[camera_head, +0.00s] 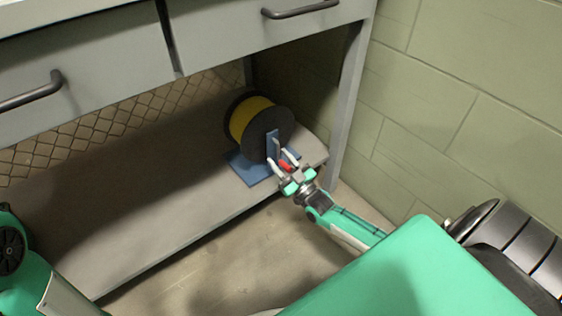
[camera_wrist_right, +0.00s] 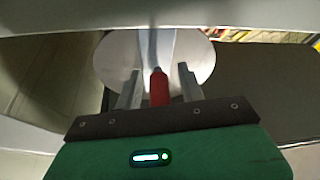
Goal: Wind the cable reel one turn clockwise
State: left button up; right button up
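The cable reel (camera_head: 248,117) has yellow cable between dark round flanges. It sits on a blue stand (camera_head: 246,168) on the lower shelf. Its near flange fills the upper middle of the right wrist view as a pale disc (camera_wrist_right: 113,62). A red crank handle (camera_head: 286,165) sticks out towards my right gripper (camera_head: 275,152). In the right wrist view the red handle (camera_wrist_right: 158,88) lies between the two fingers, with a gap on each side. The right gripper is open around it and does not grip it. My left gripper is outside the views; only part of my left arm shows.
Drawers with dark handles (camera_head: 300,9) hang above the shelf (camera_head: 130,190). A cabinet leg (camera_head: 347,105) stands close to the right of the reel, with a green block wall (camera_head: 455,90) beyond. The shelf left of the reel is bare.

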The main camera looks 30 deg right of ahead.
grip_shut()
jog(key=shift+a, duration=0.1)
